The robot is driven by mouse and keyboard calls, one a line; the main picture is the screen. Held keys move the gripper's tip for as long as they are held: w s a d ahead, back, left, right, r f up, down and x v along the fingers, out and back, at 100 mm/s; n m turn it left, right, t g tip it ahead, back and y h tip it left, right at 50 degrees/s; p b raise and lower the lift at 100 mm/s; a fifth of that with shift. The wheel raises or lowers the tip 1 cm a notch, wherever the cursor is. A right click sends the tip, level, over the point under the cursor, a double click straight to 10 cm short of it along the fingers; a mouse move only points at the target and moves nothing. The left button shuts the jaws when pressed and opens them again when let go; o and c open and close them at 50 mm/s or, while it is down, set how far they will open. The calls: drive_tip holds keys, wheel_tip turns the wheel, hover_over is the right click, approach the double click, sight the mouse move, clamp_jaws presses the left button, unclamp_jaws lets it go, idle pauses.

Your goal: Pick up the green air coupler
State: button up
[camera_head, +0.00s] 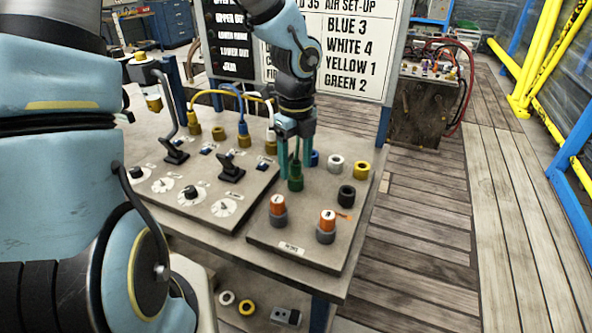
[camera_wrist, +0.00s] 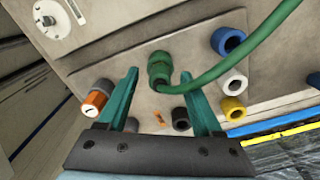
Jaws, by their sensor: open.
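The green air coupler (camera_head: 296,183) stands on the small grey plate at the right of the bench. In the wrist view the coupler (camera_wrist: 160,68) has a green hose (camera_wrist: 235,62) curving off to the right. My gripper (camera_head: 295,160) is above the coupler in the head view, fingers pointing down. In the wrist view my gripper (camera_wrist: 159,76) is open, its teal fingertips on either side of the coupler with gaps showing. I cannot tell how far down the fingers reach along it.
Blue (camera_wrist: 227,40), white (camera_wrist: 235,84), yellow (camera_wrist: 234,107) and black (camera_head: 346,196) fittings stand near the coupler. Two orange knobs (camera_head: 327,220) sit at the plate's front. Yellow fittings with hoses (camera_head: 219,132) and a lever (camera_head: 231,170) lie left. A lettered board (camera_head: 347,55) stands behind.

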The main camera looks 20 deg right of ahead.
drive_tip(key=shift+f, duration=0.5)
clamp_jaws()
